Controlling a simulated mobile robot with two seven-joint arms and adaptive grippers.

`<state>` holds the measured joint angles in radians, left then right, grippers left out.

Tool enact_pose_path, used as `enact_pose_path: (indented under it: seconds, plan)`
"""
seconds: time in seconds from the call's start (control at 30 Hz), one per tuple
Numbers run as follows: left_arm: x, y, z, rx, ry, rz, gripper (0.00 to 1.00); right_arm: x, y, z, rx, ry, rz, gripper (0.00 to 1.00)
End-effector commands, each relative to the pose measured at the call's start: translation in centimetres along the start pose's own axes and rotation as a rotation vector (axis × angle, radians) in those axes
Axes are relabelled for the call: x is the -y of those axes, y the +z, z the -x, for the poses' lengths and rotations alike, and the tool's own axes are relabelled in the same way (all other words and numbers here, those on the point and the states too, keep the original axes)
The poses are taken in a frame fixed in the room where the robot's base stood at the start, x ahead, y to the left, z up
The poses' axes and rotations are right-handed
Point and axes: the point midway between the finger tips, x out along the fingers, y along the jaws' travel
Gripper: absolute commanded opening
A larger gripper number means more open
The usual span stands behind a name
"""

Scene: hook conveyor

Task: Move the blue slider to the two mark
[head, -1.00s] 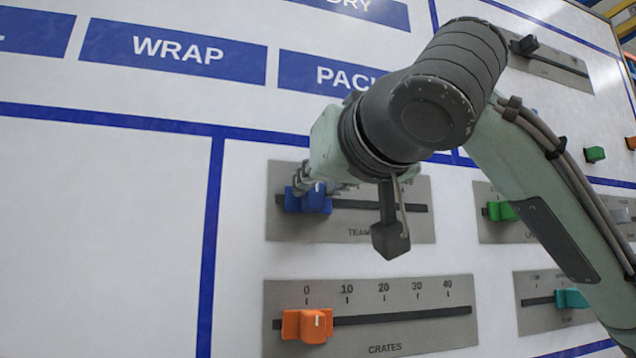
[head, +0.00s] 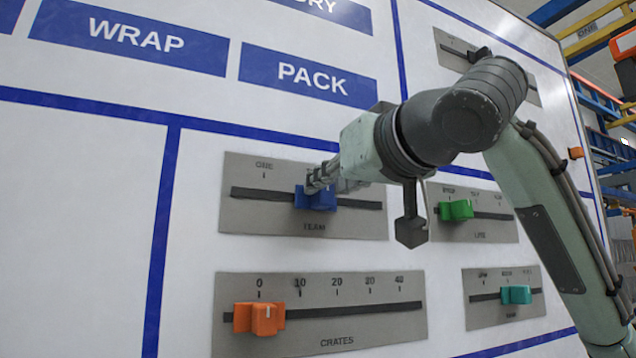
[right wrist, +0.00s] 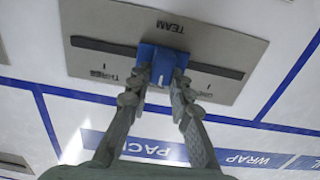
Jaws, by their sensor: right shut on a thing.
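The blue slider (head: 318,201) sits near the middle of the slot on the grey TEAM plate (head: 262,218). My right gripper (head: 313,182) is shut on it from the front. In the right wrist view, the two fingers of the right gripper (right wrist: 156,92) stand on either side of the blue slider (right wrist: 161,62). There the plate looks upside down, with THREE left of the slider and a partly hidden ONE to its right. In the head view ONE shows left of the slider. The two mark is hidden by the gripper and slider. My left gripper is not in view.
Below is the CRATES plate (head: 380,331) with an orange slider (head: 259,318) near 0. To the right are plates with a green slider (head: 456,210) and a teal slider (head: 516,294). A black slider (head: 480,55) is at the upper right. White board surrounds the plates.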

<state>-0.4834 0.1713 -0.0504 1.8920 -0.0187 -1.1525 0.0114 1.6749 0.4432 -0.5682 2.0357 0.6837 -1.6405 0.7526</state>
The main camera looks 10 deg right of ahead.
Motion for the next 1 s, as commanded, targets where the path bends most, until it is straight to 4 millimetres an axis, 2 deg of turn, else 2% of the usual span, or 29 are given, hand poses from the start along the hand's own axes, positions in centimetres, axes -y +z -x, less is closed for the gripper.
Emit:
enact_pose_path:
  seconds: [0.07,0.1,0.27,0.53,0.67,0.77,1.0]
  plan:
    - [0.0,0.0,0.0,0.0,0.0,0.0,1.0,0.0,-0.1,0.0,-0.003,0.0,0.0,0.0]
    - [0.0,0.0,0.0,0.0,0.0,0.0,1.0,0.0,-0.1,0.0,-0.003,0.0,0.0,0.22]
    - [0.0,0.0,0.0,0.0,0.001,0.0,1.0,0.1,-0.1,0.0,-0.002,0.0,0.0,0.41]
    - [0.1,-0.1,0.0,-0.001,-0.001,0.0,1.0,0.1,-0.1,0.0,-0.001,-0.001,0.001,0.41]
    - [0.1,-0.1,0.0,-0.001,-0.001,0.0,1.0,0.1,-0.1,0.8,-0.003,-0.002,0.0,0.41]
    - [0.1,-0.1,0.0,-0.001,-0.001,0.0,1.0,0.1,-0.1,2.3,-0.004,-0.003,0.001,0.41]
    - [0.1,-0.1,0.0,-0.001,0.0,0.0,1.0,0.1,-0.2,7.5,-0.006,-0.001,0.002,0.41]
